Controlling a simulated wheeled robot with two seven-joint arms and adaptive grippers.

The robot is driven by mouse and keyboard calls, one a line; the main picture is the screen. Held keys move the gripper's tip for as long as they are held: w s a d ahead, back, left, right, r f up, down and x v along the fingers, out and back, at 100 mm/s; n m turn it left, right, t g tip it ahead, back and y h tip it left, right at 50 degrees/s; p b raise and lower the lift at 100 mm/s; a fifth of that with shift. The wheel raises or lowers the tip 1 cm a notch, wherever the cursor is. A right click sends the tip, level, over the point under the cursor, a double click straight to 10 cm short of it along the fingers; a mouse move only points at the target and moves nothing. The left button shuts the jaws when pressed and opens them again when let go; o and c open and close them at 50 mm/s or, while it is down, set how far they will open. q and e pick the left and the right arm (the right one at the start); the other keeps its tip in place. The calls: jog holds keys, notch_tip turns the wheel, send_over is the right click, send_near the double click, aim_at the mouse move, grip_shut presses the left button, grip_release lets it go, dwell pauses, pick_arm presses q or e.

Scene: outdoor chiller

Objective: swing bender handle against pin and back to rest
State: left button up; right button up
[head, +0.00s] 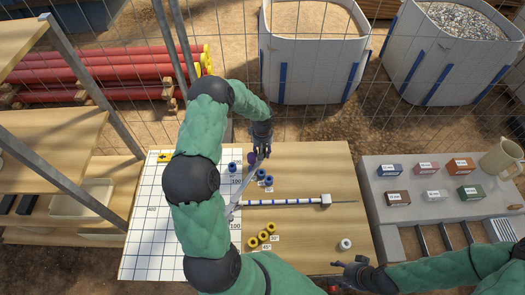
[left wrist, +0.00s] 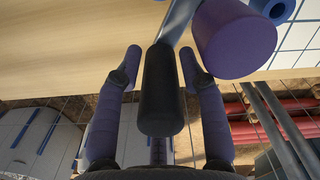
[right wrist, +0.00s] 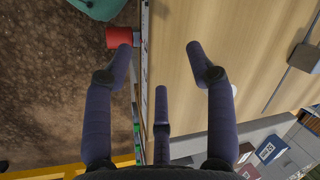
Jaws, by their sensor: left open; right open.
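The bender handle shows as a grey bar (head: 244,188) slanting across the board, with a black grip (left wrist: 160,95) at its end. A purple pin (left wrist: 235,40) stands close to the grip; it also shows in the head view (head: 251,158). My left gripper (head: 262,150) is at the far end of the bar. In the left wrist view its fingers (left wrist: 161,55) are open, one on each side of the black grip. My right gripper (head: 337,265) is open and empty at the table's front right edge. My left arm hides part of the board and the handle's lower end.
A blue-banded white rod (head: 285,202) runs right into a grey block (head: 326,199). Blue rings (head: 265,178), yellow rings (head: 262,236) and a white cylinder (head: 345,244) stand on the table. Labelled boxes (head: 428,168) sit on the right-hand bench. A wire fence is behind.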

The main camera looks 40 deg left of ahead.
pick_arm(q)
grip_shut()
